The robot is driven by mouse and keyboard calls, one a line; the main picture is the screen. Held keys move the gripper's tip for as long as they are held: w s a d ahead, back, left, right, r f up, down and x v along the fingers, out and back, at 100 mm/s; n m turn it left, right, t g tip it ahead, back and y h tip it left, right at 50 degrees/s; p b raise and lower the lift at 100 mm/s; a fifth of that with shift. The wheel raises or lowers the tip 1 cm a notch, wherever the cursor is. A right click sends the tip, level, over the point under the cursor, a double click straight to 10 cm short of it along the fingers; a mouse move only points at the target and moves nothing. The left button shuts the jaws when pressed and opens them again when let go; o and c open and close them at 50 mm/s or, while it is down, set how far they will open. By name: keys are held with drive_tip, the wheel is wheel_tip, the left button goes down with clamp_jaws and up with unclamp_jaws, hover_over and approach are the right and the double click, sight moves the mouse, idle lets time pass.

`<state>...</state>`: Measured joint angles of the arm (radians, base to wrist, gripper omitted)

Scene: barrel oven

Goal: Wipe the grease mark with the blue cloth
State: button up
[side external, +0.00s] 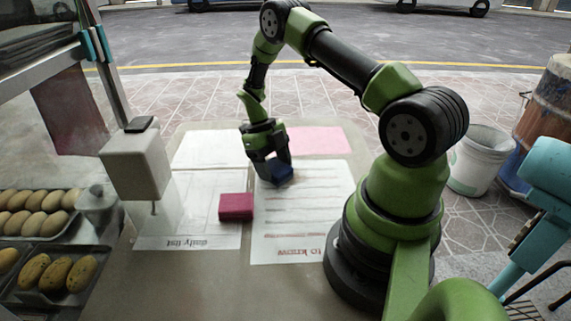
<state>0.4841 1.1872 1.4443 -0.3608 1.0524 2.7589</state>
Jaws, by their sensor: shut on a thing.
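The blue cloth (280,173) is a small dark-blue block-like piece at the upper part of the "to know" sheet. My gripper (272,165) points down over it and is shut on it. The cloth is at or just above the paper; I cannot tell whether it touches. The gripper fingers hide part of the cloth. I cannot make out a grease mark in this view; the area behind and under the gripper is hidden.
A magenta block (236,206) lies left of the cloth, across the edge of the "daily list" sheet (190,241). A pink sheet (318,141) lies behind. A pale box-shaped fixture (135,165) stands at left, beside trays of potato-like items (30,222). A white bucket (480,160) stands right.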

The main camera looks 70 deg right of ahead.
sight(314, 178)
drive_tip(key=shift+w+a, duration=0.35)
drive_tip(key=shift+w, duration=0.4)
drive_tip(key=shift+s+d, duration=0.75)
drive_tip(key=shift+s, duration=0.75)
drive_tip(key=shift+s+d, duration=0.7)
drive_tip(key=shift+s, duration=0.75)
drive_tip(key=shift+s+d, duration=0.75)
drive_tip(key=shift+s, duration=0.75)
drive_tip(key=shift+s+a, duration=0.2)
drive_tip(key=shift+a, duration=0.1)
drive_tip(key=shift+w+a, duration=0.75)
drive_tip(key=shift+w, duration=0.85)
drive_tip(key=shift+w+a, duration=0.8)
drive_tip(key=shift+w, duration=0.85)
drive_tip(key=shift+w+a, duration=0.75)
drive_tip(key=shift+w, duration=0.85)
drive_tip(key=shift+s+d, duration=0.8)
drive_tip(key=shift+s, duration=0.8)
drive_tip(key=shift+s+d, duration=0.75)
drive_tip(key=shift+s, duration=0.8)
drive_tip(key=shift+s+d, duration=0.8)
drive_tip(key=shift+s, duration=0.8)
drive_tip(key=shift+r, duration=0.15)
wheel_tip(314, 178, up, 8)
